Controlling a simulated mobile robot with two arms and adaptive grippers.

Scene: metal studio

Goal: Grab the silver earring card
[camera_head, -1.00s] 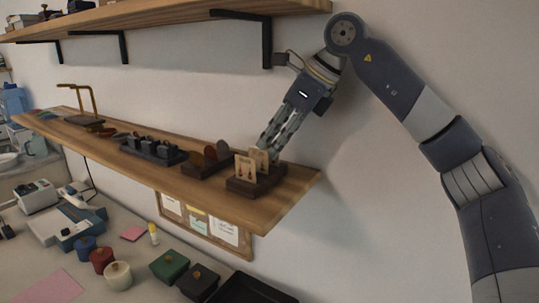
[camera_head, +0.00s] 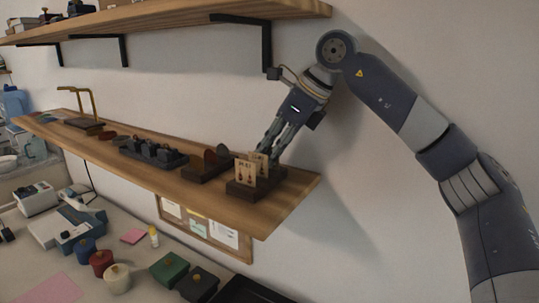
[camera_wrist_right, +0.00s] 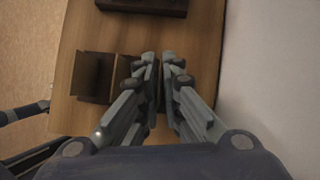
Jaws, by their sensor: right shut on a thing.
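Two small tan earring cards stand upright in a dark wooden holder (camera_head: 242,189) near the right end of the lower shelf. The front card (camera_head: 246,174) shows a pair of dark reddish earrings. The rear card (camera_head: 262,160) is partly hidden behind it, and its earrings are too small to tell whether they are silver. My right gripper (camera_head: 268,149) reaches down from the upper right and is shut on the rear card. In the right wrist view the fingertips (camera_wrist_right: 161,62) are close together, and the card between them is barely visible. My left gripper is not in view.
Left of the holder on the lower shelf (camera_head: 275,214) stand a stand with round dark pieces (camera_head: 205,167), a black display tray (camera_head: 152,155) and a brass stand (camera_head: 84,106). The upper shelf (camera_head: 180,24) and its bracket hang above. The wall is close behind the gripper.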

